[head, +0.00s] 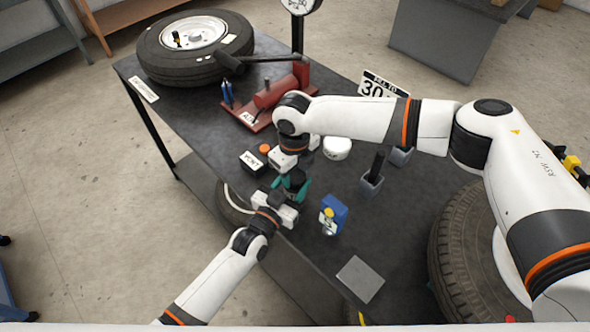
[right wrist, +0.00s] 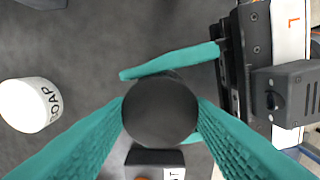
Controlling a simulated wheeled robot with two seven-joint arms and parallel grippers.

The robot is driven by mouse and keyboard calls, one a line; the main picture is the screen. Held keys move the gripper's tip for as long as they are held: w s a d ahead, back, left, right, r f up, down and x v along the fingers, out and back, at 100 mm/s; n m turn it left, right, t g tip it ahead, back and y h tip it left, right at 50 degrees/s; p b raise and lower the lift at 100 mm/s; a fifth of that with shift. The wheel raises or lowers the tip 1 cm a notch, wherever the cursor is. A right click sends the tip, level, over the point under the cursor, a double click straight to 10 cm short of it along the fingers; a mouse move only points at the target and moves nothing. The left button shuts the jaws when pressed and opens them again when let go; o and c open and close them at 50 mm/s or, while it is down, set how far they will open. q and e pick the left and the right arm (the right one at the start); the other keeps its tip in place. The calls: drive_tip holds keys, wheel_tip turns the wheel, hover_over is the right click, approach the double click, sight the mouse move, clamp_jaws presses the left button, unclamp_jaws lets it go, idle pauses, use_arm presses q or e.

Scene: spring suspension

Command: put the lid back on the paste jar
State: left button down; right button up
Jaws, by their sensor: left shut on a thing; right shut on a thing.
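A round black lid (right wrist: 160,112) fills the middle of the right wrist view, pinched between the teal fingers of my right gripper (head: 296,178). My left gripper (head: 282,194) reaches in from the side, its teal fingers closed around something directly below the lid. That thing, apparently the paste jar, is almost wholly hidden by the lid and the fingers. The lid lies over it, but I cannot tell whether they touch. In the head view both grippers meet near the front edge of the table, and the arms hide most of what they hold.
The dark table (head: 330,260) holds a VENT box (head: 252,162), an orange cap (head: 264,148), a white SOAP tub (head: 337,148) and a blue bottle (head: 334,212) close to the grippers. A red machine (head: 275,95) and a tire (head: 165,62) stand farther back. A grey plate (head: 360,279) lies at front right.

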drive_tip(key=shift+m, duration=1.6)
drive_tip(key=o, duration=1.1)
drive_tip(key=shift+c, duration=0.2)
drive_tip(key=shift+r, duration=2.3)
drive_tip(key=shift+c, duration=0.3)
